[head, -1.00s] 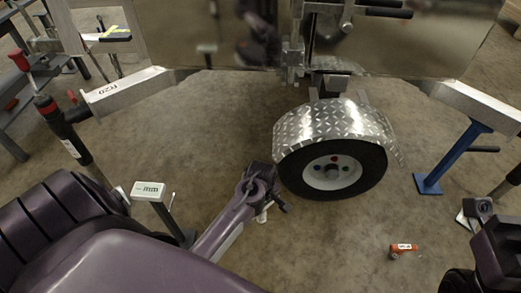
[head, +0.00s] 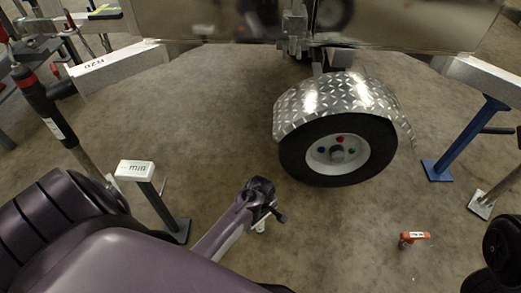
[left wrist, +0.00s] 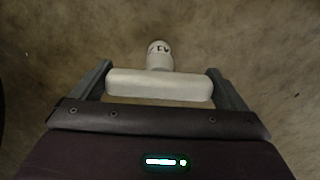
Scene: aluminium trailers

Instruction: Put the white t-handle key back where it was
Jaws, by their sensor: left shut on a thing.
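The white t-handle key (left wrist: 158,86) shows in the left wrist view, with its crossbar between the two fingers of my left gripper (left wrist: 160,88). Its short stem points away from the gripper and bears dark lettering. In the head view my left gripper (head: 262,205) is over the floor, left of the wheel, and a small white part of the key (head: 260,226) shows below it. The gripper is shut on the key. My right gripper is not in view.
A trailer wheel (head: 340,150) under a diamond-plate fender (head: 345,98) stands ahead. A grey stand with a white top (head: 137,169) is at left, a blue stand (head: 460,140) at right. An orange object (head: 413,237) lies on the floor. Open floor lies between.

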